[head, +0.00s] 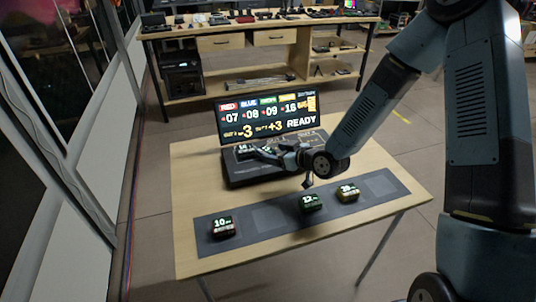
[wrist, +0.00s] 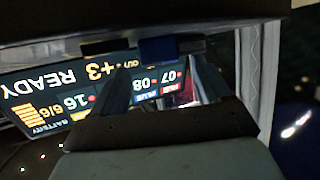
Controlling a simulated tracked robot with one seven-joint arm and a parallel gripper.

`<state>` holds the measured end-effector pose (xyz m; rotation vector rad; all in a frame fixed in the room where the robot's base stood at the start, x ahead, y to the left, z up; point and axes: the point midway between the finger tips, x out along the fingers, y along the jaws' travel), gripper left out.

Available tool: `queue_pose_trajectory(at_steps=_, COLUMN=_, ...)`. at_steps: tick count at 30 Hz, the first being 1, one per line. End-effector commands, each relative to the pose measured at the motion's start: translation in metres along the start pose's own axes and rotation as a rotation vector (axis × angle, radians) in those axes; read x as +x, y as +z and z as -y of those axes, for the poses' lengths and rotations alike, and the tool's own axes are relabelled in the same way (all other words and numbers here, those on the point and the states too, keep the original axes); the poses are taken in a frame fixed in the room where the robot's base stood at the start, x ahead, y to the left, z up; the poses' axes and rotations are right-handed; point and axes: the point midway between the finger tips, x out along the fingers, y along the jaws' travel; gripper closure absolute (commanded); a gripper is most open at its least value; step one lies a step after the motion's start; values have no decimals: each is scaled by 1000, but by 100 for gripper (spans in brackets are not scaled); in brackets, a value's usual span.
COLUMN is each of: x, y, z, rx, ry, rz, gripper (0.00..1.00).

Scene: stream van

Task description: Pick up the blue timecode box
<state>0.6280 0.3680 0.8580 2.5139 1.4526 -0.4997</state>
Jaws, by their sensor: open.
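The blue timecode box (wrist: 158,49) shows in the wrist view as a small dark blue block, straight ahead of my gripper (wrist: 158,72) between the lines of its two fingers. The fingers are apart with nothing clearly held; I cannot tell whether they reach around the box. In the head view my gripper (head: 264,153) is low over the black case (head: 236,174) in front of the lit screen, and I cannot make out the blue box there. A dark box with lit digits (head: 242,149) sits on the case to the left of the gripper.
The screen (head: 268,115) stands close behind my gripper. On the grey mat (head: 275,217) in front are a reddish box (head: 222,227), a green box (head: 311,202) and a yellowish box (head: 347,192). A wooden workbench (head: 240,27) stands behind. The table's left side is clear.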

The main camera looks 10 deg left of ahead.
Motion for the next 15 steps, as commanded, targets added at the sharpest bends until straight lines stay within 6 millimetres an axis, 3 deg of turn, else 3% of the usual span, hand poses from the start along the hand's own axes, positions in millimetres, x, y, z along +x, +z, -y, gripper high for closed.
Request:
queue_pose_trajectory(at_steps=9, x=40, y=4, z=-1, rx=1, ry=0, rz=0, gripper=23)
queue_pose_trajectory(at_steps=15, x=49, y=4, z=-1, rx=1, ry=1, rz=0, gripper=23)
